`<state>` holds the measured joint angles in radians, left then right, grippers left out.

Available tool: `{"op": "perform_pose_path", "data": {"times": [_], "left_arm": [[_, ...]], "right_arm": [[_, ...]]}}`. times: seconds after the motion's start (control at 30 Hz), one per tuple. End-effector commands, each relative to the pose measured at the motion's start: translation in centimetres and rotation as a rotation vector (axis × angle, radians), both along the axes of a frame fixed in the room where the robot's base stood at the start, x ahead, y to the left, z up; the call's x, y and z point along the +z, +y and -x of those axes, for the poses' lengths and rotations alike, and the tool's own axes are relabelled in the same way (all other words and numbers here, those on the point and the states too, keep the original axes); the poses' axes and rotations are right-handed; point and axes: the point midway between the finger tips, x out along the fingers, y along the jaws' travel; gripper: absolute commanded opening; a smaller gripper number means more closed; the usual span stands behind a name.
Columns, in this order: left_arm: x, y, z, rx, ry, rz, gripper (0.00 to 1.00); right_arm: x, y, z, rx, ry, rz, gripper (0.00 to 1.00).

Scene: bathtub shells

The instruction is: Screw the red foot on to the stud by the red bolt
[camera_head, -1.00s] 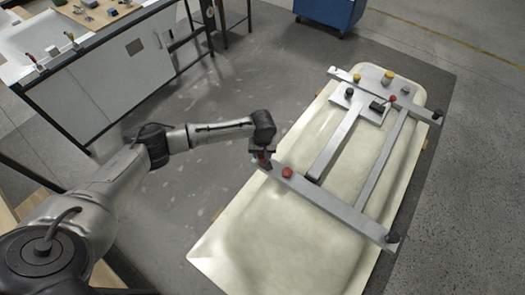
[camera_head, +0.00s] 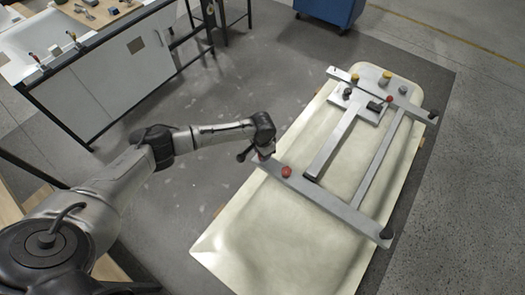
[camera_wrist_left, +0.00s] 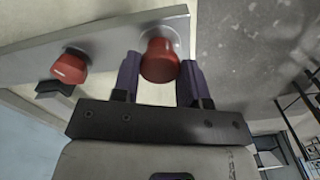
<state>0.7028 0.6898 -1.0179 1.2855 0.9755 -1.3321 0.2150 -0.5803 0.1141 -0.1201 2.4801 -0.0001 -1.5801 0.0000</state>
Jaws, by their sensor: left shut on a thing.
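The red foot (camera_wrist_left: 160,62) sits between the two fingers of my left gripper (camera_wrist_left: 160,82) in the left wrist view. The gripper is shut on it, with its inner end against a round metal seat at the end of the frame bar (camera_wrist_left: 105,42). The stud itself is hidden. The red bolt (camera_wrist_left: 70,67) stands beside it on the same bar. In the head view, the red bolt (camera_head: 286,171) shows just right of my left gripper (camera_head: 264,154), and the foot is hidden by the wrist. My right gripper is not in view.
The frame lies on the upturned pale tub shell (camera_head: 235,235). A workbench (camera_head: 110,75) stands at upper left and a blue cabinet (camera_head: 330,10) at the top.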

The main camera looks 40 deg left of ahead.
Motion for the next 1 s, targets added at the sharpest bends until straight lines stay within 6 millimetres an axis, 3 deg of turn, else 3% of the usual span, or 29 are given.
{"op": "perform_pose_path", "data": {"times": [0.23,0.27,0.57,0.73,0.83,1.0], "left_arm": [[0.02,-0.03,-0.01,-0.008,0.0,0.001,0.13],[0.02,-0.03,-0.01,-0.008,0.0,0.001,0.41],[0.02,-0.02,-0.01,-0.007,0.0,0.0,0.7],[0.0,-0.02,0.01,-0.006,0.0,0.0,0.69],[0.0,-0.01,0.0,-0.006,0.0,0.0,0.61],[0.0,-0.01,0.0,-0.006,0.0,0.0,0.61]], "right_arm": [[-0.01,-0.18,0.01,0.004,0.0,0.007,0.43],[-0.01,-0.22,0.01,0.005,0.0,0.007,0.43],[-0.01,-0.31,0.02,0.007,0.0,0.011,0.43],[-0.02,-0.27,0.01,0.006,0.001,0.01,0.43],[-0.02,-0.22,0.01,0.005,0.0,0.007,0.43],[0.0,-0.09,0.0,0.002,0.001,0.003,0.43]]}}
